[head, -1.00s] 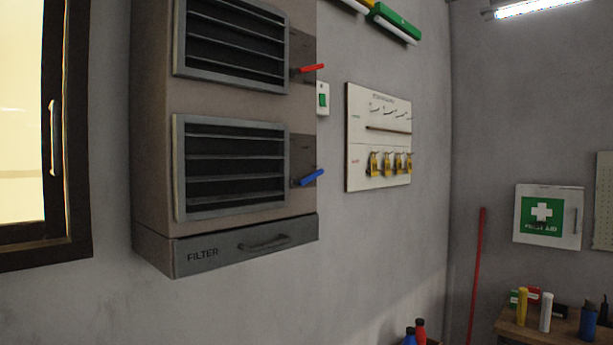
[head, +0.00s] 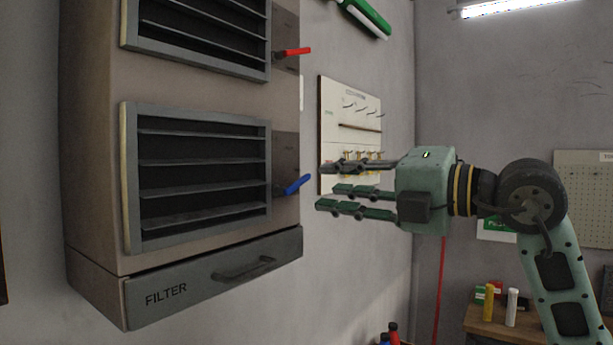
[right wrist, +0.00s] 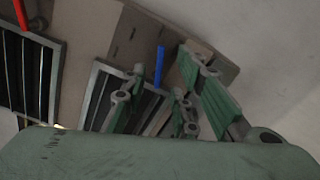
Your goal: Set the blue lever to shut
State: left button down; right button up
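The blue lever (head: 297,185) sticks out from a plate beside the lower vent of the wall-mounted filter unit (head: 90,150), pointing right and slightly up. In the right wrist view the blue lever (right wrist: 159,65) shows ahead of the fingers, in line with the space between them. My right gripper (head: 325,186) is open and empty, its fingers pointing left, just right of the lever and apart from it. In the right wrist view its fingers (right wrist: 165,85) are spread. My left gripper is not in view.
A red lever (head: 295,51) sits above, beside the upper vent. A drawer marked FILTER (head: 215,278) closes the unit's bottom. A padlock board (head: 335,100) hangs on the wall behind my gripper. A wooden bench (head: 480,322) stands low at right.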

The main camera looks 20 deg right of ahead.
aim_at(304, 181)
jog(key=p+x, duration=0.1)
jog(key=x, duration=0.3)
jog(key=shift+w+a+r+p, duration=0.1)
jog(key=shift+w+a+p, duration=0.1)
jog(key=shift+a+p, duration=0.1)
jog(key=shift+w+a, duration=0.25)
jog(key=shift+w, duration=0.2)
grip_shut()
